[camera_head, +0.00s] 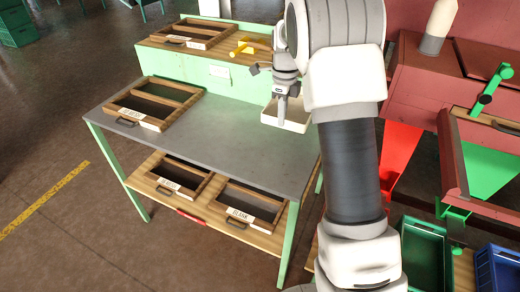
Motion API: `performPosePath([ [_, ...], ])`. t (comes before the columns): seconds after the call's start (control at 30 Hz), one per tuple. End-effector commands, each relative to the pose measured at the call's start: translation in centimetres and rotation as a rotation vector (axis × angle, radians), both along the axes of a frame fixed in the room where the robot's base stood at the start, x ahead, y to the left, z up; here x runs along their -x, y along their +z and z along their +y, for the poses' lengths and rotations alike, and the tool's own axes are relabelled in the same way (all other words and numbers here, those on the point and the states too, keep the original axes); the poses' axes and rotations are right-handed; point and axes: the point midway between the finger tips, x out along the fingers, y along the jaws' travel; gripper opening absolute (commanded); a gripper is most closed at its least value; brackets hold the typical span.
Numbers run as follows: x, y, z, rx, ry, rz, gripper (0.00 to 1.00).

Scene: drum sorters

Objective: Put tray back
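A small white tray (297,123) is at the right side of the grey table (225,135), partly hidden by my arm. My gripper (282,108) points down at the tray, its fingers overlapping the tray's back left part. Whether the fingers are shut on its wall, and whether the tray rests on the table or hangs just above it, I cannot tell. A wooden tray (126,114) with a white label and dark handle lies at the table's left. Two more labelled wooden trays, one left (160,181) and one right (240,215), sit on the lower shelf.
Another wooden tray (177,39) and a yellow tool (242,47) lie on the raised back shelf. A red machine (425,90) with a green lever (490,88) stands at right. Green (425,262) and blue (498,272) crates are below it. The table's middle is clear.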

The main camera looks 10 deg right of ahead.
Motion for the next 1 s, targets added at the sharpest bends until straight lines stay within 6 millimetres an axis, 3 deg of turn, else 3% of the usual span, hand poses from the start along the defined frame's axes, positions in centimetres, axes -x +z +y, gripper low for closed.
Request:
performPosePath([
  [0.17,0.5,-1.2,1.7,-0.001,-0.026,0.001,0.0],
  [0.4,2.5,-4.5,6.9,0.0,-0.022,0.001,0.0],
  [0.6,3.6,-6.5,10.0,0.0,-0.024,0.0,0.0],
  [0.83,4.0,-7.7,10.9,0.001,-0.026,0.0,0.0],
  [1.0,4.0,-10.2,10.9,0.0,-0.027,0.001,0.0],
])
